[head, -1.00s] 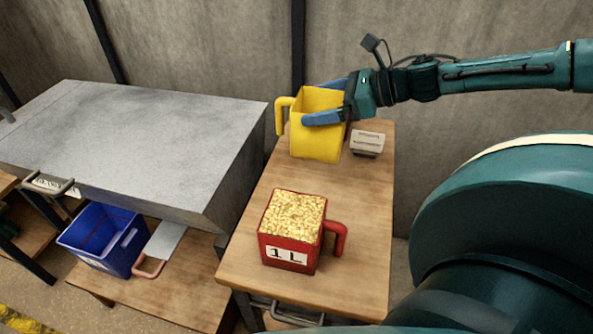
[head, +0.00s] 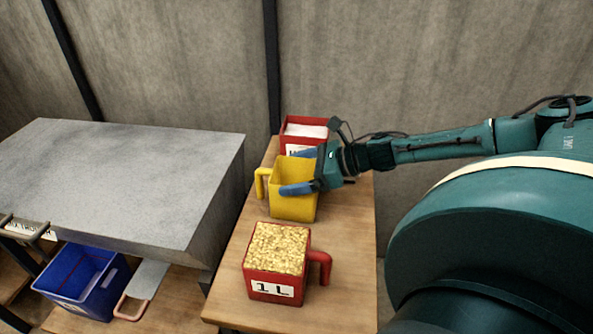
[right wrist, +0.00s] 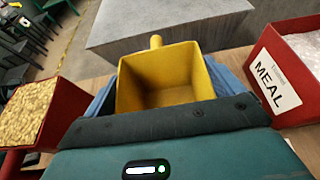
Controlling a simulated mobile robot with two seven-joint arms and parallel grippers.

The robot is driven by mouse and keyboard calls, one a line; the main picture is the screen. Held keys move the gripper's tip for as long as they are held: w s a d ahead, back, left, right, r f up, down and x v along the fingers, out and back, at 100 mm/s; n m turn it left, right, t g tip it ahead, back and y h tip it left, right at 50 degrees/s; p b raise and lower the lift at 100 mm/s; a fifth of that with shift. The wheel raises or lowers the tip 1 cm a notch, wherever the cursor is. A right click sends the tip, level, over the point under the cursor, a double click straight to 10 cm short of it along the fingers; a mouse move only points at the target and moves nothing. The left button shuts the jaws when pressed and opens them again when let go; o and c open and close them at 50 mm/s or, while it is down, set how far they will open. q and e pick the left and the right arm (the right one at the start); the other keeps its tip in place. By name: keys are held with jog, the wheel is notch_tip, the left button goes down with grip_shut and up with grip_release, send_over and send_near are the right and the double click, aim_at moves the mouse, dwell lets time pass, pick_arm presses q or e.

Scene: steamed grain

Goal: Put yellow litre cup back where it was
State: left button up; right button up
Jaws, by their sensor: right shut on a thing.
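The yellow litre cup (head: 293,203) is an empty square cup with its handle to the left. It is over the wooden table (head: 345,250), between two red containers; I cannot tell whether its base touches the table. My right gripper (head: 297,172) is shut on the cup, its blue fingers on opposite sides. The right wrist view looks into the cup's empty inside (right wrist: 165,85). My left gripper is not in view.
A red 1 L cup full of grain (head: 277,262) stands in front of the yellow cup. A red box labelled MEAL (right wrist: 285,75) with white contents stands behind it. A grey block (head: 120,180) is on the left, with a blue crate (head: 85,280) below.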

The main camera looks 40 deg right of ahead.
jog(key=o, duration=1.6)
jog(key=shift+c, duration=0.2)
jog(key=shift+r, duration=0.1)
jog(key=v, duration=1.2)
jog(key=shift+p, duration=0.4)
